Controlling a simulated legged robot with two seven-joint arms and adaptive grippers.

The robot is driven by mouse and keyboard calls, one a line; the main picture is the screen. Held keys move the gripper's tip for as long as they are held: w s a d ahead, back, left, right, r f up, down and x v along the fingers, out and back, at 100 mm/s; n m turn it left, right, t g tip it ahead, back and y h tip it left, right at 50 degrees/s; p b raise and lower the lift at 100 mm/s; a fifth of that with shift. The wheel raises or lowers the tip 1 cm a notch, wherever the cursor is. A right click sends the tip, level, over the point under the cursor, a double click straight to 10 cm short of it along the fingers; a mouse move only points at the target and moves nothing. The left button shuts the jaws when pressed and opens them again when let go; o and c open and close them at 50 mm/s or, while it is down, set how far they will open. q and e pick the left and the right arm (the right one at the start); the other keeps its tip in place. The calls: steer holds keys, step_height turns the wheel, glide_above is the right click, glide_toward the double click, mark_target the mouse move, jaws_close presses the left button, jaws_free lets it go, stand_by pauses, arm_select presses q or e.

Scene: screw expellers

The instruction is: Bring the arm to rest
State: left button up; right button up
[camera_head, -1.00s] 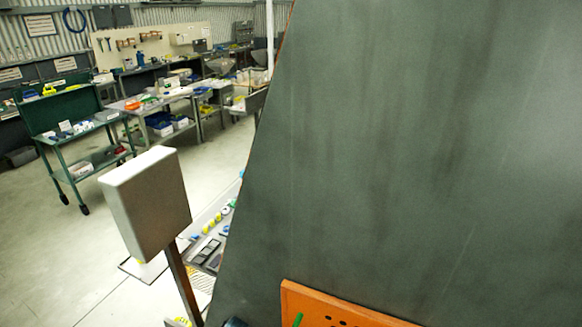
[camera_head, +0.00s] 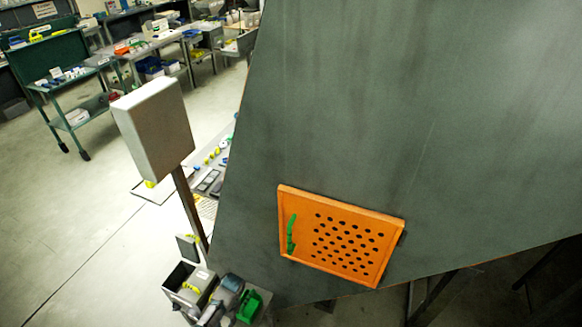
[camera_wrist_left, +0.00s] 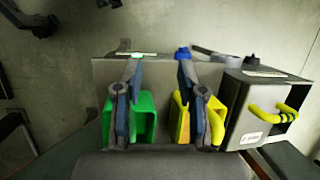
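My left gripper (camera_wrist_left: 160,62) shows in the left wrist view, with its two blue-grey fingers apart and nothing seen between them. Behind the fingers is a grey plate or box face (camera_wrist_left: 160,100). A green open part (camera_wrist_left: 144,118) shows by the left finger and a yellow part (camera_wrist_left: 184,122) by the right finger. Whether the fingers touch these parts, I cannot tell. I cannot make out my left gripper for certain in the head view. My right gripper is not seen in either view.
A large dark green sloping panel (camera_head: 400,110) fills the head view's right, with an orange perforated panel (camera_head: 335,235) and green handle (camera_head: 291,233). Left are a grey box on a post (camera_head: 155,130), small grey bins (camera_head: 190,282) and a green bin (camera_head: 250,305). Left floor (camera_head: 60,210) is clear.

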arm_select(q)
steer(key=s+f+t+h, duration=0.2)
steer(key=s+f, duration=1.6)
steer(key=f, duration=0.3)
steer(key=s+f+t, duration=0.1)
steer(key=s+f, duration=0.2)
steer(key=s, duration=0.8)
steer(key=s+f+n+h, duration=0.1)
steer(key=s+f, duration=0.3)
steer(key=s, duration=0.8)
steer(key=shift+a+t, duration=0.15)
steer(key=shift+t, duration=0.25)
